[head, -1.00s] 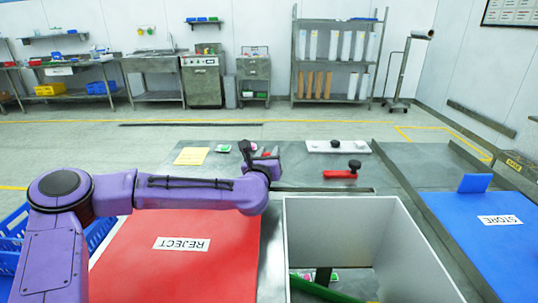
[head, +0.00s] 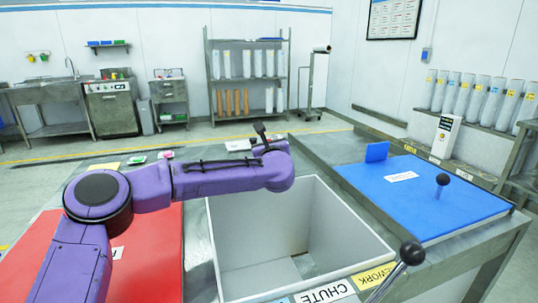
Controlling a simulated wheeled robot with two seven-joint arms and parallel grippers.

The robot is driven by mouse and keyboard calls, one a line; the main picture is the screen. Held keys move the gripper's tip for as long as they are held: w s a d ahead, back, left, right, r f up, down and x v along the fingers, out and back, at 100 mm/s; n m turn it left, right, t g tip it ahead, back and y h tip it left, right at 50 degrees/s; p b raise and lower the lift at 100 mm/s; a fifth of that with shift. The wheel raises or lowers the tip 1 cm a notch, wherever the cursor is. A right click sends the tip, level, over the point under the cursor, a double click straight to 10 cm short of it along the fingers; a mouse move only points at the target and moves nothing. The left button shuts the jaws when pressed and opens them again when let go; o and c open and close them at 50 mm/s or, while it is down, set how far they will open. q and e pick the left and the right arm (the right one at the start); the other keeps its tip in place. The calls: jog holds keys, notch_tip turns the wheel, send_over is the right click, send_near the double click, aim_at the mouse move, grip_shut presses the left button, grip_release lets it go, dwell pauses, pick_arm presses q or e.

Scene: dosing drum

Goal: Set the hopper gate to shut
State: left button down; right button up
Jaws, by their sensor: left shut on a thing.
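My left gripper (head: 267,142) is at the far side of the grey bin, in front of the white plate, in the head view. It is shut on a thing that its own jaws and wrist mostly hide. It is at the place where the red handle with a black knob stood, and that handle is now hidden. The white plate (head: 237,145) shows partly, left of the gripper. I cannot read the hopper gate's setting. My right gripper is not in view.
The grey open bin (head: 318,220) lies right of and below my left arm. A black-knobbed lever (head: 411,254) stands at its near right, by the CHUTE label (head: 327,293). Right is a blue panel (head: 445,208) with a knob (head: 442,180). A red panel (head: 150,265) lies left.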

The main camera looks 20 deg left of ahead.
pick_arm(q)
jog(key=w+d, duration=0.5)
jog(key=shift+d, duration=0.15)
jog(key=shift+r, duration=0.1)
jog(key=c, duration=1.1)
grip_release()
jog(key=o, duration=0.3)
jog(key=shift+d, duration=0.15)
jog(key=b+v, duration=0.2)
jog(key=v, duration=0.8)
jog(key=shift+s+d, duration=0.1)
jog(key=shift+d, duration=0.05)
